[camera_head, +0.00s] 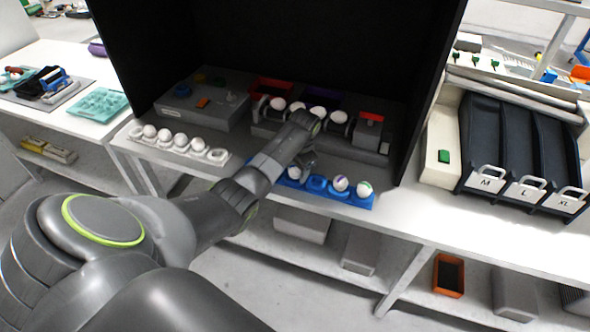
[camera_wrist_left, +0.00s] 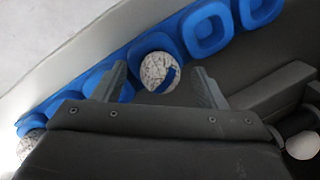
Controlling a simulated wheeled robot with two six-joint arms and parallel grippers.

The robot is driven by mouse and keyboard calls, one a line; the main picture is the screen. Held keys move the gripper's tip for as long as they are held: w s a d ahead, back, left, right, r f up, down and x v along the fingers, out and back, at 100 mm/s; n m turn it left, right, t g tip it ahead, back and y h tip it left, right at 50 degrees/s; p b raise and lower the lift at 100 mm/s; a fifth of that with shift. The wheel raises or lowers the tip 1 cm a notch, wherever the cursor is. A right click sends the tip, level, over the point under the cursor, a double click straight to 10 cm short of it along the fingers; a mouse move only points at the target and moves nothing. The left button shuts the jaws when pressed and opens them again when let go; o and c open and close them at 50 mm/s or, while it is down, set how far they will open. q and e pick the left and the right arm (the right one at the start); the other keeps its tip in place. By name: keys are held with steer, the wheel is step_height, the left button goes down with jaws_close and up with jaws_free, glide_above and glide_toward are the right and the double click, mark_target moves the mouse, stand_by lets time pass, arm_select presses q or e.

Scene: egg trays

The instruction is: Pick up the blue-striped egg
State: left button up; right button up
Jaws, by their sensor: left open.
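The blue-striped egg (camera_wrist_left: 159,72) is speckled white with a blue band and sits in a cup of the blue tray (camera_wrist_left: 197,12). In the wrist view it lies between the two fingertips of my left gripper (camera_wrist_left: 158,82), which is open, with a gap on each side. In the head view my left gripper (camera_head: 306,162) reaches down over the blue tray (camera_head: 350,201). An egg at the gripper (camera_head: 294,173) there is partly hidden by it. A purple-marked egg (camera_head: 341,183) and a green-marked egg (camera_head: 364,188) sit farther right in this tray. My right gripper is not in view.
A white tray (camera_head: 217,157) with several white eggs stands to the left. Behind my gripper is a grey machine (camera_head: 200,110) with eggs on rollers (camera_head: 338,116). Dark walls enclose this area. Black lanes marked M, L and XL (camera_head: 525,190) stand at right.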

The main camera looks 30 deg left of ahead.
arm_select(q)
steer(key=shift+f, duration=0.25)
steer(key=shift+c, duration=0.3)
steer(key=c, duration=0.7)
steer(key=shift+o, duration=0.2)
steer(key=shift+r, duration=0.15)
